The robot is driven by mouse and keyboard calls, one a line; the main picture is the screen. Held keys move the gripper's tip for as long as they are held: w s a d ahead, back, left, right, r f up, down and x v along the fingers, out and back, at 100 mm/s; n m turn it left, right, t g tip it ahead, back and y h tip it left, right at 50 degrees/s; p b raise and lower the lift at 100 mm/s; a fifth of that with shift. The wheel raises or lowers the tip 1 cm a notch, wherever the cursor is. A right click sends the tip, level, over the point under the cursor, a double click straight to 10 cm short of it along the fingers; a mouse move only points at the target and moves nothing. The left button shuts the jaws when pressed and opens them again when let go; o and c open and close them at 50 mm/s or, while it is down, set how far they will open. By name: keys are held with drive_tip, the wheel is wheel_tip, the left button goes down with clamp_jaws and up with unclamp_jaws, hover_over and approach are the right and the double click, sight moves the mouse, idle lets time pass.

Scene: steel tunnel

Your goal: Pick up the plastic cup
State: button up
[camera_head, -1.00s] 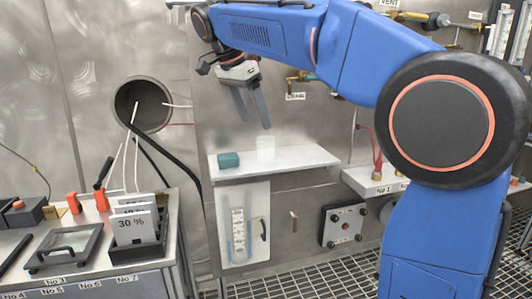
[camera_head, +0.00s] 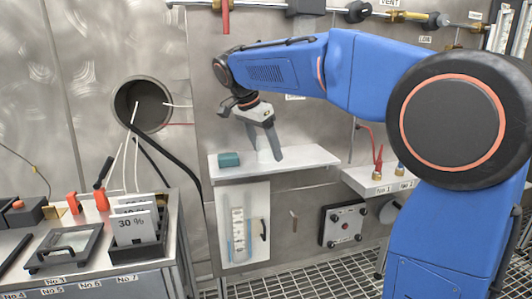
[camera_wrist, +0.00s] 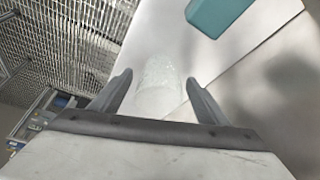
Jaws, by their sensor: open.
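The plastic cup (camera_wrist: 158,82) is clear and whitish. In the wrist view it stands on the white shelf (camera_wrist: 255,45), between and just ahead of the two fingers of my gripper (camera_wrist: 160,88). In the head view the cup (camera_head: 265,156) is faint and partly hidden by the fingers. My gripper (camera_head: 265,152) is open, pointing down at the shelf (camera_head: 315,158), with a finger on either side of the cup. I cannot tell whether either finger touches it.
A teal block (camera_head: 229,160) sits on the shelf left of the cup; the wrist view shows it too (camera_wrist: 215,14). The steel wall is behind the shelf. A bench with a card holder (camera_head: 138,252) stands at left. The right part of the shelf is clear.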

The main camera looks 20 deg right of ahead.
drive_tip(key=shift+f, duration=0.1)
drive_tip(key=c, duration=1.1)
